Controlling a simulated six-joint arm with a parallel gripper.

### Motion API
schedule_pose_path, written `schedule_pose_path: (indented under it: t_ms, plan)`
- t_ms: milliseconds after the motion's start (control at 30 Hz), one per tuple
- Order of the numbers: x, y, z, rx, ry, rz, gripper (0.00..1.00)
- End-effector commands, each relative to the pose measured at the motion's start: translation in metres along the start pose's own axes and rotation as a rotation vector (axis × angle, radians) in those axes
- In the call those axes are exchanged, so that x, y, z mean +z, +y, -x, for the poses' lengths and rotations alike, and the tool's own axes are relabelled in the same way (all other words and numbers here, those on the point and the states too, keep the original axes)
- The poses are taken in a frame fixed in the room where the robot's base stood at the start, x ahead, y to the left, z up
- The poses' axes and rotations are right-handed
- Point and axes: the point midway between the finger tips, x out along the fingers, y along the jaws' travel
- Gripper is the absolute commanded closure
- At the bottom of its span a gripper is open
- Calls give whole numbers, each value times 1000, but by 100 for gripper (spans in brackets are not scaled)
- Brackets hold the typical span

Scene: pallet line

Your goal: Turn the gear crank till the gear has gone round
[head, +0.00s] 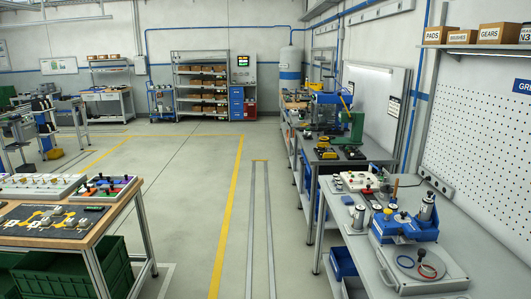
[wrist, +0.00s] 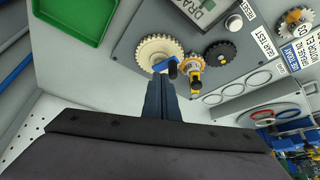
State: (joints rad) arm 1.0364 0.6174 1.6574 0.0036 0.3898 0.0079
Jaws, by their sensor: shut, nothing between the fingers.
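In the wrist view a cream toothed gear (wrist: 152,46) sits on a grey panel at the upper middle. A blue crank arm (wrist: 160,65) with a black knob (wrist: 172,69) lies at the gear's lower right edge. My gripper (wrist: 161,80) is shut, with its dark fingers together and nothing between them. Its tips appear just below and left of the knob; whether they touch the crank cannot be told. A small yellow-orange gear (wrist: 194,62) and a dark gear (wrist: 222,53) stand to the right. My gripper does not show in the head view.
In the wrist view a green tray (wrist: 100,35) lies at upper left. The panel also bears a display (wrist: 200,8), labels and empty rings (wrist: 231,90). The head view shows a crowded bench (head: 345,235) at right, a wooden-edged table (head: 120,205) at left, and clear floor between.

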Motion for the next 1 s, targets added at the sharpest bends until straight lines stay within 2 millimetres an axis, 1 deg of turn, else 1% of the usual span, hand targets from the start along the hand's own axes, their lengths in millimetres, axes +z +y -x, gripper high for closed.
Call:
schedule_pose_path:
  t_ms: [33,300,500,900,1000]
  plan:
    - [-4,0,6,0,2,0,100]
    - [-18,0,32,0,3,0,100]
    - [-26,0,48,0,3,0,100]
    - [-26,0,49,0,3,0,100]
    - [-21,0,49,0,-19,2,100]
